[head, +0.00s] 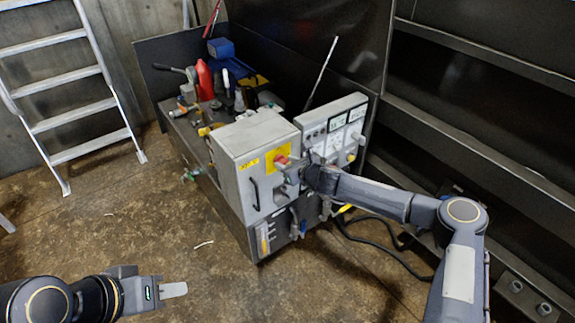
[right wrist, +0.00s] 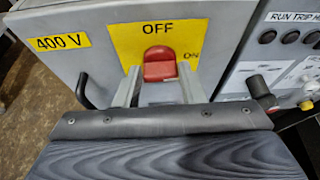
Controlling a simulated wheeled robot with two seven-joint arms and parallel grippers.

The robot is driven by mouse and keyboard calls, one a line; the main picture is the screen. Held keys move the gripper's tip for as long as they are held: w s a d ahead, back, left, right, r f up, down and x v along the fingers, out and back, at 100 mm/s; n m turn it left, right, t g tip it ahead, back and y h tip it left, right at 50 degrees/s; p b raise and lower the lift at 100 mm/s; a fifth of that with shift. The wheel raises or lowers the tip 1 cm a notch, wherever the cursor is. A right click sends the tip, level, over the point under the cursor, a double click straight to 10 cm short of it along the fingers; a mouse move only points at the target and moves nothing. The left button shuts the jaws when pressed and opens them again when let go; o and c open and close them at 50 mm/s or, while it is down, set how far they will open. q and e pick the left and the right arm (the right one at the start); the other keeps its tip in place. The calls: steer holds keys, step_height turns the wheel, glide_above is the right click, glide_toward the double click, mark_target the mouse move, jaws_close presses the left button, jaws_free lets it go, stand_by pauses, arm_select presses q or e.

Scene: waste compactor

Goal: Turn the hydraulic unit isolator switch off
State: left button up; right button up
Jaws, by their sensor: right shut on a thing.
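The red isolator switch handle (right wrist: 160,66) sits on a yellow plate (right wrist: 126,38) marked OFF above it and ON to its right. It also shows in the head view (head: 282,159), on the front of the grey cabinet (head: 240,150). My right gripper (right wrist: 159,88) is shut on the red handle, one finger on each side of it. In the head view the right gripper (head: 289,171) is at the cabinet front and partly covers the switch. I cannot tell the handle's exact angle. My left gripper (head: 172,290) is low over the floor, far from the cabinet, seen edge-on.
A black door handle (right wrist: 85,92) and a 400 V label (right wrist: 60,43) are left of the switch. A control panel (head: 335,130) stands to the right. Cables (head: 375,240) lie on the floor. A ladder (head: 70,100) leans at the left. The floor before the cabinet is mostly clear.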

steer(key=shift+s+a+f+n+t+h+b, duration=0.25)
steer(key=shift+n+t+h+b, duration=0.55)
steer(key=shift+n+b, duration=2.35)
steer(key=shift+s+a+f+n+t+h+b, duration=0.2)
steer(key=shift+n+t+b, duration=1.1)
steer(key=shift+b, duration=3.55)
steer(key=shift+s+a+f+n+t+h+b, duration=0.15)
steer(key=shift+f+n+t+h+b, duration=0.5)
steer(key=shift+n+b, duration=2.5)
steer(key=shift+w+r+m+t+b, duration=0.1)
steer(key=shift+r+m+t+b, duration=0.2)
steer(key=shift+m+b, duration=0.6)
steer(key=o, duration=1)
steer(key=v, duration=0.7)
steer(key=shift+s+f+p, duration=0.1)
steer(key=shift+s+p, duration=0.3)
